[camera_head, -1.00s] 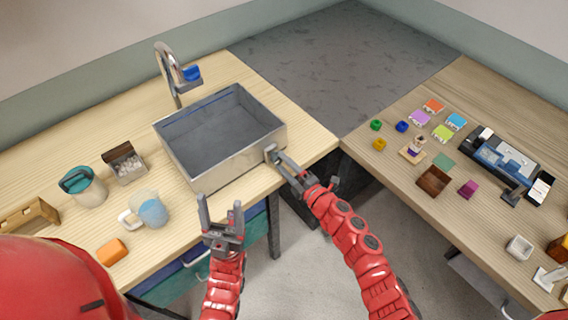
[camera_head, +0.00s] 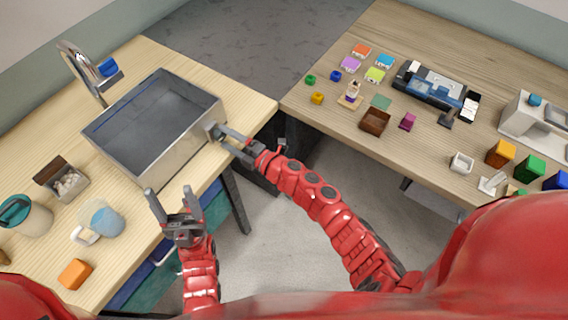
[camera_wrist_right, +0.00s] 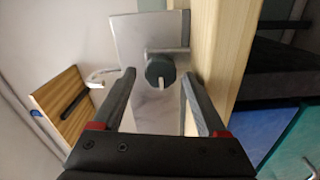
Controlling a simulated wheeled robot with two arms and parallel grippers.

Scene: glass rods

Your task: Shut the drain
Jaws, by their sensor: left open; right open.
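The grey metal sink (camera_head: 172,152) stands on the left wooden counter, its basin open and seemingly empty. A small drain valve (camera_head: 214,131) is on the sink's outer wall, near the right corner. In the right wrist view the valve is a dark round knob (camera_wrist_right: 160,68) with a metal bar across it and a short light pointer. My right gripper (camera_head: 226,136) is open, with one finger on either side of the knob in the wrist view (camera_wrist_right: 158,80); I cannot tell whether they touch it. My left gripper (camera_head: 170,203) is open and empty, in front of the counter's edge.
A faucet (camera_head: 84,72) with a blue handle stands behind the sink. A jug (camera_head: 103,220), an orange block (camera_head: 75,273) and a wooden box (camera_head: 62,178) are on the left counter. The right counter (camera_head: 320,125) holds several small objects.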

